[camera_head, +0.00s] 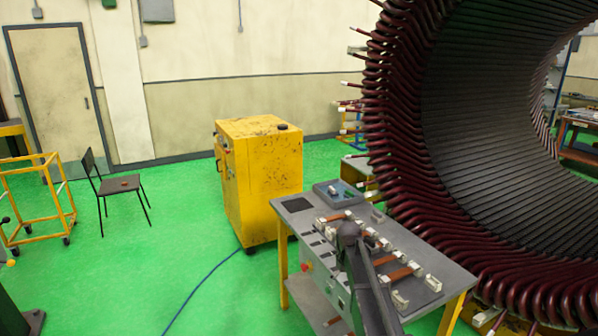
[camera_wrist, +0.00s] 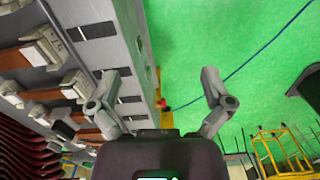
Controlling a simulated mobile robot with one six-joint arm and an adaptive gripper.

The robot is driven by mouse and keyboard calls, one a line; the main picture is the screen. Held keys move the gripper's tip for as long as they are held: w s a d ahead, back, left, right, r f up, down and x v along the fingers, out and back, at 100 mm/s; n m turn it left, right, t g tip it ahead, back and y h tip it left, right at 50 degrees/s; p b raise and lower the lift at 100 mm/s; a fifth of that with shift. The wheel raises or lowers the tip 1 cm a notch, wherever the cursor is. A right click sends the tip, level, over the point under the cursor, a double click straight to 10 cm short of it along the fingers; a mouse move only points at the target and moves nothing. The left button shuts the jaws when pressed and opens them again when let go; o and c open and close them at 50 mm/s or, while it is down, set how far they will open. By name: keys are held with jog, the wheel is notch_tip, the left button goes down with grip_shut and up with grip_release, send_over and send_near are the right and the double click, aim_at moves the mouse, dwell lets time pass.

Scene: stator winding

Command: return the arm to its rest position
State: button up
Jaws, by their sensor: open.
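My gripper (camera_wrist: 161,76) shows in the wrist view with its two grey fingers spread wide and nothing between them. It hangs over the front edge of the grey workbench, with bench to the left and green floor to the right. In the head view my dark arm (camera_head: 368,283) reaches up from the bottom across the grey workbench (camera_head: 298,218). The gripper's fingers cannot be made out in that view.
White holders with copper-brown pieces (camera_head: 396,276) line the bench top, close to my arm. The large stator (camera_head: 400,150) with dark red coils stands behind, at the right. A yellow cabinet (camera_head: 262,180) stands left of the bench. A blue cable (camera_head: 200,285) crosses open green floor.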

jog(key=s+m, duration=0.4)
jog(key=s, duration=1.9)
jog(key=shift+s, duration=0.3)
